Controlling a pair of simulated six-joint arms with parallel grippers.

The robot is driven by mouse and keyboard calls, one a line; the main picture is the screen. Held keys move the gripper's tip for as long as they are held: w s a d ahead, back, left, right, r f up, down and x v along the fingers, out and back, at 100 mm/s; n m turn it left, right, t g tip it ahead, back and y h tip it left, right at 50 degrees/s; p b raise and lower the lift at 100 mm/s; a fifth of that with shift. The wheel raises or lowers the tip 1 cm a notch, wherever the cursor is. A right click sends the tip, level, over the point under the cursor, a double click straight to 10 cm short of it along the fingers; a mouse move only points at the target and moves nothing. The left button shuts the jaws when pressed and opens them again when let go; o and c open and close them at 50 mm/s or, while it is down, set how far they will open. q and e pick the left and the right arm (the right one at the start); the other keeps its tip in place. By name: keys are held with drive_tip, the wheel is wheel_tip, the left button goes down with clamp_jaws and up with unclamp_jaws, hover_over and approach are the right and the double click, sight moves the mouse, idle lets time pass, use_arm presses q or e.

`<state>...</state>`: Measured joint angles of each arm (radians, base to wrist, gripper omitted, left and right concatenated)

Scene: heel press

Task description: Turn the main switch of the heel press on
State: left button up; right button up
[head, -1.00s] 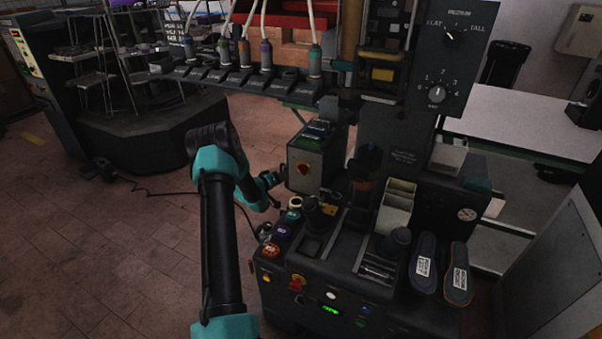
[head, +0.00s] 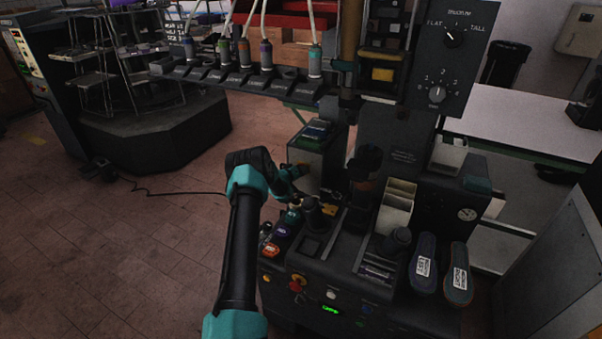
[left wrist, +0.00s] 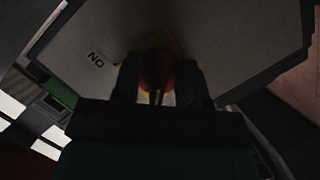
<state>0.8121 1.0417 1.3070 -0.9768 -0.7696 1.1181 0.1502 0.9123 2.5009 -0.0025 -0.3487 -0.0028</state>
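The main switch is a red knob (left wrist: 158,72) on a yellow plate, on the face of a grey box (head: 313,155). In the left wrist view an "ON" label (left wrist: 96,58) shows upside down to the left of the knob. My left gripper (left wrist: 159,85) is at the box face, with its fingers on both sides of the knob. The red fills the gap between the fingers, so it looks shut on the knob. In the head view my left gripper (head: 302,172) covers the switch. My right gripper is not in view.
The press console (head: 330,290) has coloured buttons and a red knob in front. A pale bin (head: 397,205) and shoe soles (head: 457,275) sit on its right.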

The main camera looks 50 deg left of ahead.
use_arm(q)
drive_tip(key=shift+c, duration=0.4)
clamp_jaws()
drive_tip(key=shift+m, duration=0.3)
drive_tip(key=shift+r+m+g+y, duration=0.1)
drive_tip(key=shift+m+g+y, duration=0.5)
drive_tip(key=shift+m, duration=0.5)
drive_tip(key=m+y, duration=0.2)
drive_tip(key=m, duration=0.1)
drive_tip(key=shift+a+g, duration=0.1)
drive_tip(key=shift+g, duration=0.3)
drive_tip(key=m+y, duration=0.2)
drive_tip(key=m, duration=0.1)
drive_tip(key=shift+g, duration=0.4)
drive_tip(key=shift+m+y, duration=1.4)
drive_tip(key=shift+m, duration=0.4)
